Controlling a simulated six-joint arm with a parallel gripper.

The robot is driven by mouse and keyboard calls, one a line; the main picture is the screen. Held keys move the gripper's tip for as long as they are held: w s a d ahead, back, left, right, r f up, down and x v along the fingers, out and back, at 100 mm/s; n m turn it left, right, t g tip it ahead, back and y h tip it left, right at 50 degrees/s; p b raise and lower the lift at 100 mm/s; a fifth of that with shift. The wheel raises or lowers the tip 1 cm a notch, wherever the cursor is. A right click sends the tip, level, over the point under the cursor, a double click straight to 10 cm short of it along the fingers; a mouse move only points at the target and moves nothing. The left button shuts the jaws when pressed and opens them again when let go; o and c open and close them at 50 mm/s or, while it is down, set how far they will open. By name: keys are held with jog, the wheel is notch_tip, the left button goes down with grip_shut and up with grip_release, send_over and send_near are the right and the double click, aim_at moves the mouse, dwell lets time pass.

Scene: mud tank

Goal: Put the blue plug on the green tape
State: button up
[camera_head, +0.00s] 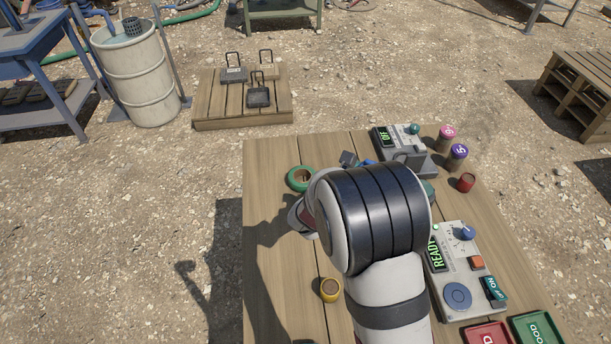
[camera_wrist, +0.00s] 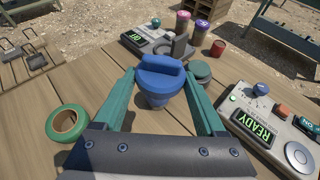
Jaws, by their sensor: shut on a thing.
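The blue plug (camera_wrist: 160,78) is upright between the two teal fingers of my gripper (camera_wrist: 161,88) in the wrist view. My gripper is shut on it, and the plug appears to be above the wooden table; the exact height is unclear. The green tape (camera_wrist: 54,128) is a ring lying flat on the table, left of my gripper and apart from it. The tape also shows in the head view (camera_head: 291,181), just left of my arm. In the head view my arm hides most of the gripper and plug; only a small bit of blue shows.
A yellow ring (camera_head: 329,290) lies nearer on the table (camera_head: 275,225). A grey-green round piece (camera_wrist: 202,72) stands right of the plug. A READY device (camera_head: 465,265), another display device (camera_head: 402,140), a red piece (camera_head: 466,183) and purple-topped (camera_head: 456,157) and pink-topped (camera_head: 447,137) cylinders stand right.

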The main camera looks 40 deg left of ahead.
jog(key=a+n+y, duration=0.2)
jog(key=a, duration=0.2)
send_over(302, 179)
jog(key=s+d, duration=0.2)
jog(key=d, duration=0.1)
notch_tip(302, 179, down, 6)
jog(key=r, duration=0.1)
jog(key=shift+s+a+f, duration=0.1)
jog(key=shift+a+f, duration=0.1)
jog(key=shift+f, duration=0.65)
jog(key=shift+s+a+f, duration=0.15)
jog(key=shift+a+f, duration=0.1)
jog(key=shift+f, duration=0.55)
jog(key=shift+s+a+f, duration=0.1)
jog(key=shift+a+f, duration=0.1)
jog(key=shift+f, duration=0.65)
